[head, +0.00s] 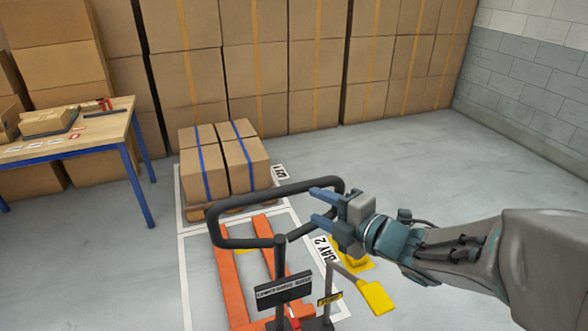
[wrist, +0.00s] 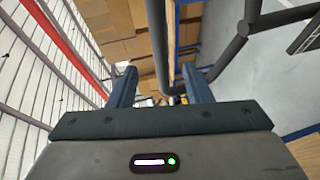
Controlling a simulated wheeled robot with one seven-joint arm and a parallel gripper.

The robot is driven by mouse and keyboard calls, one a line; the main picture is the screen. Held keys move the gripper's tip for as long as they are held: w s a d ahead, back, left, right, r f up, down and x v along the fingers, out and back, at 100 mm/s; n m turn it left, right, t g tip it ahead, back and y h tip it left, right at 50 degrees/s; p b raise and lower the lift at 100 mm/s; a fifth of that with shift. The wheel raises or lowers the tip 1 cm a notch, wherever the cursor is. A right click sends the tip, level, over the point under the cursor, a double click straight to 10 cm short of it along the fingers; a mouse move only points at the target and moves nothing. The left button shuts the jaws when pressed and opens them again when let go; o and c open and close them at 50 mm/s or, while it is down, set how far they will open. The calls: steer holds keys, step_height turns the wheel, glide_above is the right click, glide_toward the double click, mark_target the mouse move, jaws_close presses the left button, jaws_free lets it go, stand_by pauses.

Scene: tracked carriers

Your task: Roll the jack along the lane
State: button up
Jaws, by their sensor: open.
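The orange pallet jack (head: 232,290) stands low in the head view, with its forks along the white-marked lane. Its dark loop handle (head: 262,191) rises above it and carries a label plate on the stem. My gripper (head: 313,205) is open at the handle's right end, and its fingers overlap that end in the picture. In the wrist view my gripper (wrist: 160,70) shows nothing clearly held between the fingers. A dark handle bar (wrist: 235,46) passes just right of the right finger there. Contact cannot be told.
A pallet with strapped cartons (head: 222,166) stands in the bay beyond the forks. A table (head: 120,128) with blue legs is at the left. Stacked cartons (head: 320,70) line the back. A yellow pedal-like plate (head: 376,298) is near the jack. Floor at the right is clear.

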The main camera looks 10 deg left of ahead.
steer(key=p+x, duration=0.2)
steer(key=x, duration=1)
steer(key=shift+w+f, duration=0.15)
steer(key=shift+a, duration=0.15)
jaws_close()
